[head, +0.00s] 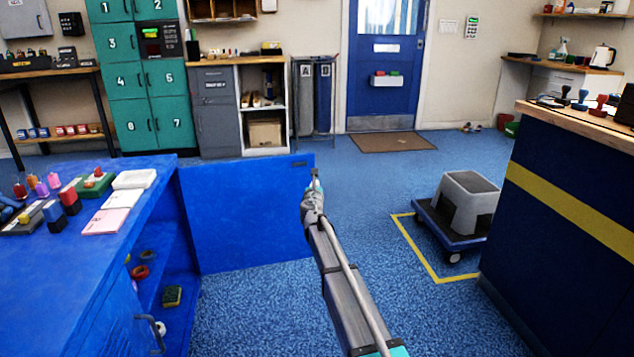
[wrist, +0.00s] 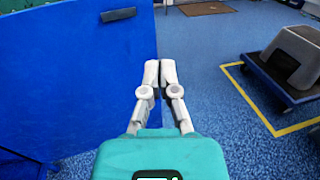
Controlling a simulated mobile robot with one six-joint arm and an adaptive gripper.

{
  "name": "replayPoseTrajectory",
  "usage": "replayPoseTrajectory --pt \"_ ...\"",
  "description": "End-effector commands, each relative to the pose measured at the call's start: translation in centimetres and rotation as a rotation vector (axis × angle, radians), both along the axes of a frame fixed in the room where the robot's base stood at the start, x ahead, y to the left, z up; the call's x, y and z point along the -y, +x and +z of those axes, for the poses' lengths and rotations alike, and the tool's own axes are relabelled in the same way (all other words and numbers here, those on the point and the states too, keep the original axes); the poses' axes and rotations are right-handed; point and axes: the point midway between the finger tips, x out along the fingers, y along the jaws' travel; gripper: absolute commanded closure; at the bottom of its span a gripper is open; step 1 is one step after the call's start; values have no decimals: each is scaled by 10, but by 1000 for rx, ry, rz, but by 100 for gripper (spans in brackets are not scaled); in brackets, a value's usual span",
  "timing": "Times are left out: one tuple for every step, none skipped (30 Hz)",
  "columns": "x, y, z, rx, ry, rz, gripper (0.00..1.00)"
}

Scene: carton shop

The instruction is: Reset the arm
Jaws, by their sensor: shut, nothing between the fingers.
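My gripper (wrist: 160,72) shows in the wrist view with its two fingers together and nothing between them. In the head view my arm reaches forward from the lower right of centre, and my gripper (head: 315,176) is at its far end, small and partly hidden by the arm. The gripper is beside the free edge of an open blue cabinet door (head: 245,215). That door also fills the left of the wrist view (wrist: 70,75), with a dark handle patch near its top edge. I cannot tell whether the gripper touches the door.
A blue counter (head: 60,270) with stamps and pads stands at left, its shelves open. A grey step stool (head: 468,200) sits on a blue dolly (head: 440,228) inside yellow floor lines. A dark counter (head: 570,220) stands at right.

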Motion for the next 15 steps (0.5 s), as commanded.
replayPoseTrajectory --pt "2 -1 0 -1 7 -4 100" --pt "4 -2 0 -2 16 -8 100" --pt "8 -4 0 -5 32 -17 100" --pt "11 -6 0 -7 48 -26 100" --pt "16 -8 1 -10 69 -38 100" --pt "24 -12 0 -15 106 -57 100" --pt "31 -15 0 -19 137 -74 100" --pt "39 -19 0 -24 176 -95 100" --pt "51 -26 -1 -33 234 -126 100" --pt "60 -31 -1 -38 282 -152 100" --pt "70 -38 -3 -44 335 -182 100" --pt "86 -47 -5 -53 413 -225 100" --pt "98 -54 -7 -59 475 -261 100" --pt "109 -63 -9 -66 539 -298 100" --pt "125 -74 -13 -74 627 -350 100"
